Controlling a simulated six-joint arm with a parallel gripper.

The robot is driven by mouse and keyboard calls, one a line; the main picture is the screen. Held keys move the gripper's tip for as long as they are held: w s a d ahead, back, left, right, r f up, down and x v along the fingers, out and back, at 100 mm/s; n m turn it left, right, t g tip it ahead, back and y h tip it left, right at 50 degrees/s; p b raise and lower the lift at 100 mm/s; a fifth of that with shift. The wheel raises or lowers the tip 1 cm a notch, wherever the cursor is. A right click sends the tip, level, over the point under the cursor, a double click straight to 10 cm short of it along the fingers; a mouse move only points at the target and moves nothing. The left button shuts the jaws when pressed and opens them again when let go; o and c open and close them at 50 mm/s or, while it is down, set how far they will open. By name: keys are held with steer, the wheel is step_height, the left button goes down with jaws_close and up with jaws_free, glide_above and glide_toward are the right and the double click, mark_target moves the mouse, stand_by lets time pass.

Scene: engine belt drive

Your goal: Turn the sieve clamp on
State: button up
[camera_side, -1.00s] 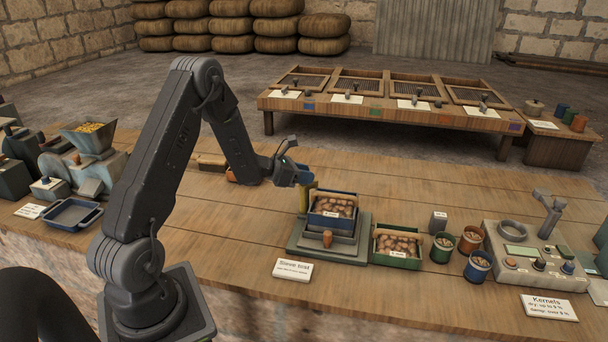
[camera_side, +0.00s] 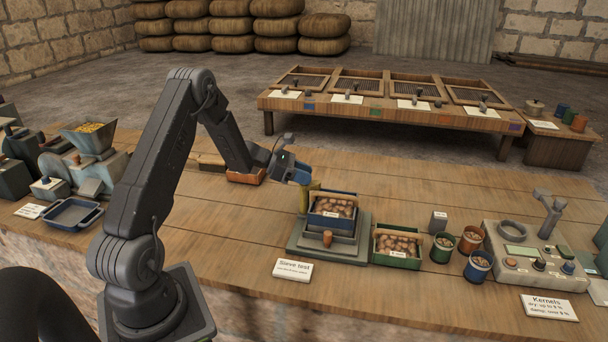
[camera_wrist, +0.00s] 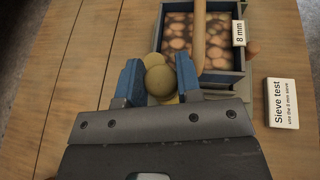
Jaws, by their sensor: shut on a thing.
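The sieve shaker (camera_side: 318,250) stands on the bench with a blue-rimmed sieve tray (camera_side: 333,203) full of brown round pieces on top. A yellow clamp (camera_side: 304,198) rises at the tray's left edge. My gripper (camera_side: 303,182) is at the top of this clamp. In the wrist view, the blue fingers of my gripper (camera_wrist: 160,85) are on either side of the clamp's rounded yellow knob (camera_wrist: 159,78), shut on it. The sieve tray (camera_wrist: 238,75) lies just beyond, with an "8 mm" tag. The lower part of the clamp is partly hidden.
A "Sieve test" card (camera_side: 292,268) lies in front of the shaker. A green box of brown pieces (camera_side: 397,247) and several small cups (camera_side: 442,247) stand to the right, before a grey panel (camera_side: 530,262). The bench behind the shaker is clear.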

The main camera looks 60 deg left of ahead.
steer(key=m+g+h, duration=0.4)
steer(key=m, duration=0.1)
steer(key=shift+m+g+h, duration=0.3)
steer(key=shift+g, duration=0.1)
stand_by(0.3)
steer(key=o, duration=0.9)
steer(key=shift+o, duration=0.2)
steer(key=v, duration=1.3)
steer(key=shift+a+r+g, duration=0.2)
steer(key=shift+a+g, duration=0.1)
steer(key=shift+a, duration=0.15)
steer(key=shift+w, duration=0.1)
